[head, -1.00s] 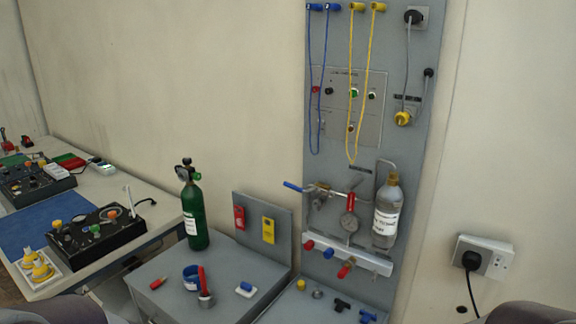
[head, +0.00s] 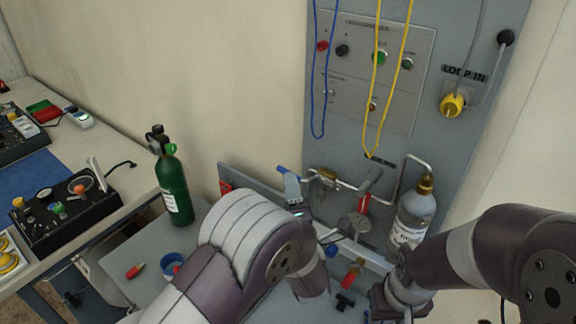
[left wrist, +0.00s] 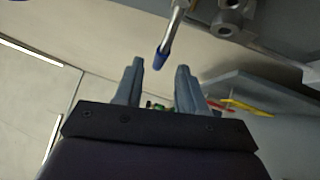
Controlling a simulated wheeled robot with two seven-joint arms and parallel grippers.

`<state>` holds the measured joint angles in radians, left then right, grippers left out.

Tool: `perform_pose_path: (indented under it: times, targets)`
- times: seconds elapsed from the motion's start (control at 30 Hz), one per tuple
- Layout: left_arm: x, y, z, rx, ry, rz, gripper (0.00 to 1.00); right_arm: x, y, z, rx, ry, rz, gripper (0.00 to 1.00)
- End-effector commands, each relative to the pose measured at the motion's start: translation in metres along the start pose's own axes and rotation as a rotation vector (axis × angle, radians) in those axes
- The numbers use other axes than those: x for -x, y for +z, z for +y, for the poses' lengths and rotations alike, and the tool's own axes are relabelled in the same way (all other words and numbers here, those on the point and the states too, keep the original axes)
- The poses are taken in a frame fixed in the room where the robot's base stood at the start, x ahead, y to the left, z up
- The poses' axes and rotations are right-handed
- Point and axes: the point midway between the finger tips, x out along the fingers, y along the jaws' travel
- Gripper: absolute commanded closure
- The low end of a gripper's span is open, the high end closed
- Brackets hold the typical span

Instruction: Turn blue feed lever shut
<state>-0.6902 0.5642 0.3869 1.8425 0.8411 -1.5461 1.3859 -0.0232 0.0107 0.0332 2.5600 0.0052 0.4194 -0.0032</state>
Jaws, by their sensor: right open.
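The blue feed lever (head: 286,170) sticks out to the left from the pipework on the grey panel. Its blue tip also shows in the left wrist view (left wrist: 161,60), on a metal stem. My left gripper (head: 293,188) is right at the lever in the head view. In the left wrist view my left gripper (left wrist: 159,76) is open and empty, with the blue tip just ahead of the gap between its fingers. I cannot tell whether they touch. My right gripper (head: 386,302) is low at the picture's bottom edge, partly cut off, open, below the labelled bottle.
A red-handled valve (head: 367,195), a gauge and a grey bottle (head: 415,215) sit close right of the lever. Blue cords (head: 324,90) and yellow cords (head: 388,85) hang above. A green cylinder (head: 173,185) stands left on the grey bench.

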Motion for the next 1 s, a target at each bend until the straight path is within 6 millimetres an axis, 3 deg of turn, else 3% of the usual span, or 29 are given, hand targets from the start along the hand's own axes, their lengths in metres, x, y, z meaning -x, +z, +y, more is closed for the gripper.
perform_pose_path:
  times: [0.1,0.2,0.53,0.57,0.67,0.7,1.0]
  targets:
    - [-0.026,-0.001,0.004,-0.001,0.001,0.003,0.6,0.013,-0.002,0.0,0.0,0.0,0.0,0.57]
    - [-0.04,0.0,0.002,-0.001,-0.001,0.002,0.6,0.017,-0.002,0.0,0.0,0.0,0.0,0.57]
    - [-0.047,0.0,0.0,-0.002,-0.001,-0.001,0.6,0.017,-0.002,0.0,0.0,0.0,0.0,0.57]
    - [-0.047,0.0,0.0,-0.002,-0.001,-0.001,0.63,0.017,-0.002,0.0,0.0,0.0,0.0,0.57]
    - [-0.047,0.0,0.0,-0.002,-0.001,-0.001,0.96,0.017,-0.002,0.0,0.0,0.0,0.0,0.57]
    - [-0.047,0.0,0.0,-0.002,-0.001,-0.001,1.0,0.017,-0.002,0.0,0.0,0.0,0.0,0.57]
    - [-0.048,0.0,0.0,-0.003,0.001,-0.002,1.0,0.016,-0.002,0.0,0.0,0.0,0.0,0.57]
